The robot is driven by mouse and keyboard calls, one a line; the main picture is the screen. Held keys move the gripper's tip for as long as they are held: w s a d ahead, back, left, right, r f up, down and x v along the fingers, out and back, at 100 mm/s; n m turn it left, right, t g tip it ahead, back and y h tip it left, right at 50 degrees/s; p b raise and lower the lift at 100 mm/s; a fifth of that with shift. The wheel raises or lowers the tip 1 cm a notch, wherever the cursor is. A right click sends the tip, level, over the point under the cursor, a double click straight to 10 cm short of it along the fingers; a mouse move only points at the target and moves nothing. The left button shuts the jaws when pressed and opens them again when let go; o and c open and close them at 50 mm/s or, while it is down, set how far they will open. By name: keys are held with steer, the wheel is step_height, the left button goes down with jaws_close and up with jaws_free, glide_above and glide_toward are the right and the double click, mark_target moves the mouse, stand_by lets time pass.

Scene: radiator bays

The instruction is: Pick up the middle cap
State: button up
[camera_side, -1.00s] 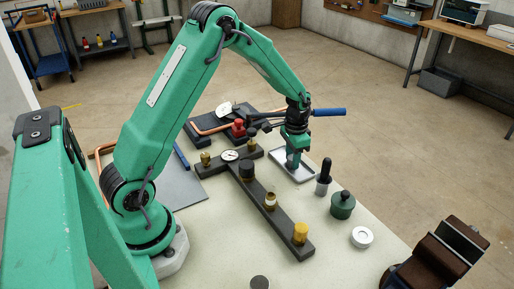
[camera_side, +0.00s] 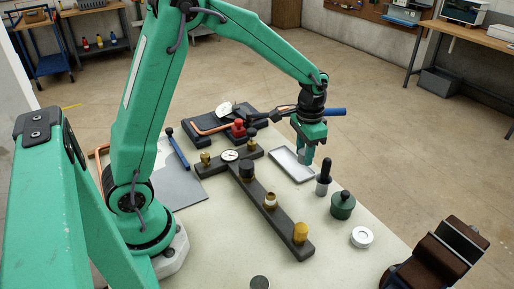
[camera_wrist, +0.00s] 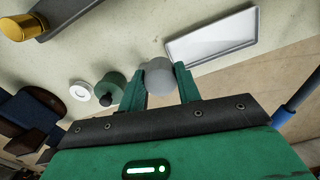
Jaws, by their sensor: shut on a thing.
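My gripper (camera_side: 305,160) is shut on a grey round cap (camera_wrist: 158,74), which shows between the fingertips in the wrist view. In the side view it is held above the right end of the pale tray (camera_side: 285,163), mostly hidden by the fingers. The tray looks empty, also in the wrist view (camera_wrist: 212,38). On the long dark bar (camera_side: 284,222) stand a dark cap (camera_side: 246,172), a brass fitting with a pale top (camera_side: 270,200) in the middle, and a gold cap (camera_side: 300,233) at the near end.
A black-topped tool (camera_side: 325,178), a green jar (camera_side: 343,205) and a white ring (camera_side: 362,237) stand to the right of the bar. A dark disc (camera_side: 260,283) lies at the front. A dark stand (camera_side: 220,125) with a copper pipe is behind.

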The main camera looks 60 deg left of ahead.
steer(key=shift+s+d+r, duration=0.25)
steer(key=shift+d+r, duration=0.15)
steer(key=shift+d, duration=0.2)
steer(key=shift+s+d+r, duration=0.2)
steer(key=shift+d+r, duration=0.15)
steer(key=shift+d, duration=0.2)
steer(key=shift+s, duration=0.1)
steer(key=r, duration=0.1)
glide_above(270, 195)
steer(key=shift+r, duration=0.15)
steer(key=shift+f, duration=0.2)
steer(key=shift+f, duration=2.05)
steer(key=shift+f, duration=1.15)
stand_by(0.6)
